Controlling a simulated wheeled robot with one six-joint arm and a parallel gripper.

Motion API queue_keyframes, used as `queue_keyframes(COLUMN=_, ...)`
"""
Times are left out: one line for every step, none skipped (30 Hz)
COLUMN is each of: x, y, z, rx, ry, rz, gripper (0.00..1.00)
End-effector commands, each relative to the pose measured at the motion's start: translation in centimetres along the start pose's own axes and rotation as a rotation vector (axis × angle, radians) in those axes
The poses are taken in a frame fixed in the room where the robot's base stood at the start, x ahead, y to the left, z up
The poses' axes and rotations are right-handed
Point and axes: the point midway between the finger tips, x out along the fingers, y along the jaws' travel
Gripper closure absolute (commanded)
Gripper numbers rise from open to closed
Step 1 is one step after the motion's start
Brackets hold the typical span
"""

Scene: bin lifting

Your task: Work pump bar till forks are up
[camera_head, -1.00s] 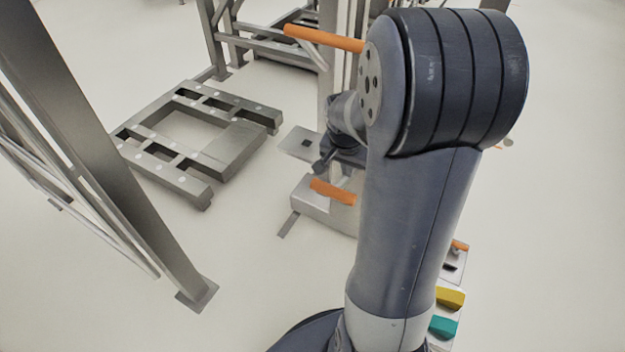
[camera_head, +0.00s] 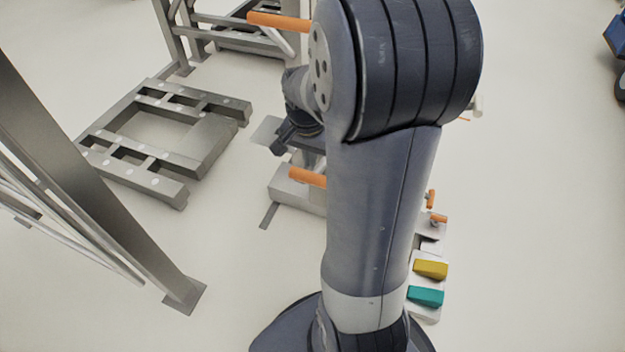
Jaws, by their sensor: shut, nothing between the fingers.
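An orange bar (camera_head: 278,20) sticks out to the left behind my arm at the top of the view. A second, lower orange bar (camera_head: 307,177) sits at a pale grey block (camera_head: 293,197) near the floor. I cannot tell which is the pump bar. My gripper (camera_head: 278,149) is dark, small and partly seen, shut and empty, just above and left of the lower orange bar, apart from it as far as I can see. My arm hides much of the lifting device; I cannot make out its forks or their height.
A low grey metal frame (camera_head: 205,150) lies on the floor at left. A slanted steel post (camera_head: 110,190) with a floor plate stands nearer. A yellow block (camera_head: 431,270) and a teal block (camera_head: 426,296) show right of my arm. A blue object (camera_head: 619,35) is at far right.

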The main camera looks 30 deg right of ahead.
Motion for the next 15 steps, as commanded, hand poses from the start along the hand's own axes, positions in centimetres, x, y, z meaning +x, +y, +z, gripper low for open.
queue_keyframes(x=1.0, y=0.0, z=0.1, rx=0.000, ry=0.000, rz=0.000, gripper=1.00)
queue_keyframes(x=1.4, y=0.0, z=0.1, rx=0.000, ry=0.000, rz=0.000, gripper=1.00)
queue_keyframes(x=1.9, y=0.0, z=0.1, rx=0.000, ry=0.000, rz=0.000, gripper=1.00)
queue_keyframes(x=2.3, y=0.0, z=0.1, rx=0.000, ry=0.000, rz=0.000, gripper=1.00)
queue_keyframes(x=2.7, y=0.0, z=0.1, rx=0.000, ry=0.000, rz=0.000, gripper=1.00)
queue_keyframes(x=3.2, y=0.0, z=0.1, rx=0.000, ry=0.000, rz=0.000, gripper=1.00)
queue_keyframes(x=3.6, y=0.0, z=0.1, rx=0.000, ry=0.000, rz=0.000, gripper=1.00)
queue_keyframes(x=4.0, y=0.0, z=0.1, rx=0.000, ry=0.000, rz=0.000, gripper=1.00)
queue_keyframes(x=4.4, y=0.0, z=0.1, rx=0.000, ry=0.000, rz=0.000, gripper=1.00)
queue_keyframes(x=4.7, y=0.0, z=0.0, rx=0.000, ry=0.000, rz=0.000, gripper=1.00)
queue_keyframes(x=5.0, y=0.0, z=0.0, rx=0.000, ry=0.001, rz=0.000, gripper=1.00)
queue_keyframes(x=5.3, y=0.0, z=0.0, rx=0.000, ry=0.001, rz=0.000, gripper=1.00)
queue_keyframes(x=5.4, y=0.0, z=0.0, rx=0.000, ry=0.001, rz=0.000, gripper=1.00)
queue_keyframes(x=5.6, y=0.0, z=0.0, rx=0.000, ry=0.001, rz=0.000, gripper=1.00)
queue_keyframes(x=5.7, y=0.0, z=0.0, rx=0.000, ry=0.002, rz=0.000, gripper=1.00)
